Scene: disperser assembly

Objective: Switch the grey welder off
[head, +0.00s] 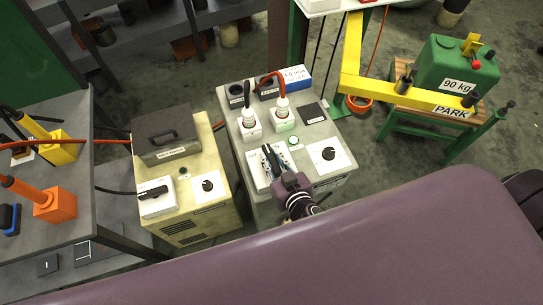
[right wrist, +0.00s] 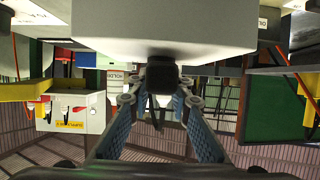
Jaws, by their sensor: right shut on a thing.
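The grey welder (head: 240,97) stands at the centre of the head view. Its top carries a white switch plate (head: 257,176) at the near left and a white plate with a black round knob (head: 328,155) at the near right. My right gripper (head: 270,157) is over the switch plate, shut on the black switch handle, which the fingers mostly hide in the head view. The right wrist view shows the dark handle (right wrist: 160,76) between the blue-padded fingers, against a white housing (right wrist: 165,25). The handle's exact angle is unclear. My left gripper is not in view.
A beige welder (head: 222,217) with its own black switch (head: 153,192) stands close on the left. Two plugs with cables (head: 283,108) rise behind my gripper. A green 90 kg weight (head: 455,68) and yellow arm (head: 385,88) stand at the right.

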